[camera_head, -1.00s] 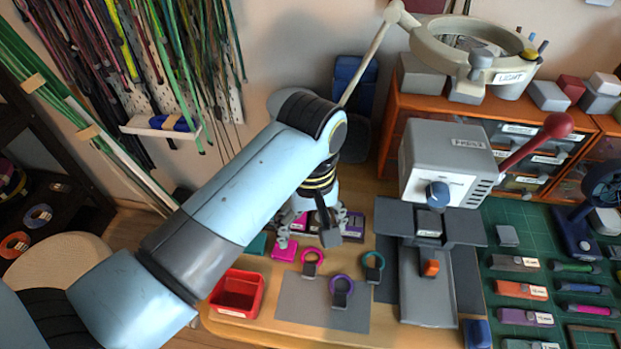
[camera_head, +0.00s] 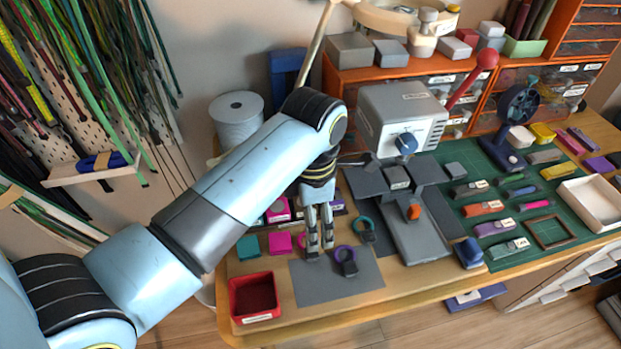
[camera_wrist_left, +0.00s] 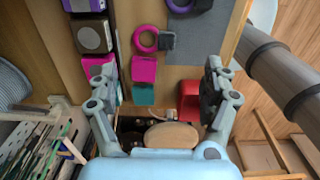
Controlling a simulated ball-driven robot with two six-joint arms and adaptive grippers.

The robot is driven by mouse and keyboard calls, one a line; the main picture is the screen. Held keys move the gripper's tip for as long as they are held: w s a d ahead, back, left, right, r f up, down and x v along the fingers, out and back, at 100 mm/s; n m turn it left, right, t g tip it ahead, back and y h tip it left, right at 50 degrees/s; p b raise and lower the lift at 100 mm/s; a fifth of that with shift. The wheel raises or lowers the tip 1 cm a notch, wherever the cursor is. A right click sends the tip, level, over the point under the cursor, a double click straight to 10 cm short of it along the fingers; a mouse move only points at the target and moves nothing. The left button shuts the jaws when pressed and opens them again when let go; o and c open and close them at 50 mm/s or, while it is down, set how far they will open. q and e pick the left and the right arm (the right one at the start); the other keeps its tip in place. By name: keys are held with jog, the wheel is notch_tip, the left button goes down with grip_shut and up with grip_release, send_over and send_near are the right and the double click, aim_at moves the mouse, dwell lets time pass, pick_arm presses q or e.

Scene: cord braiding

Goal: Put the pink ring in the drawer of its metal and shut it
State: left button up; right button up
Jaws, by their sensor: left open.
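The pink ring (camera_wrist_left: 146,38) lies on the table by the grey mat, with a grey tag (camera_wrist_left: 167,41) at its side. In the head view the ring (camera_head: 301,240) is mostly hidden behind my left gripper (camera_head: 320,249), which points down beside it. In the wrist view my left gripper (camera_wrist_left: 157,75) is open, its fingers wide apart with nothing between them held. Orange cabinets (camera_head: 337,86) with labelled drawers (camera_head: 442,79) stand at the back; the labels are too small to read. The drawers I see look shut. My right gripper is out of view.
A purple ring (camera_head: 340,251) and a teal ring (camera_head: 358,226) lie close by, each with a dark tag. A red bin (camera_head: 236,296) stands at the front left. A press (camera_head: 400,115) with a red-knobbed lever (camera_head: 470,80) stands before the cabinets.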

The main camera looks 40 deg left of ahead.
pick_arm(q)
notch_tip(320, 180, down, 4)
jog(key=shift+w+f, duration=0.1)
jog(key=shift+f, duration=0.1)
notch_tip(320, 180, down, 6)
jog(key=shift+a+r+b, duration=0.1)
jog(key=shift+a+b, duration=0.05)
jog(key=shift+b, duration=0.2)
jog(key=shift+c, duration=0.3)
jog(key=c, duration=0.7)
jog(key=shift+r, duration=0.15)
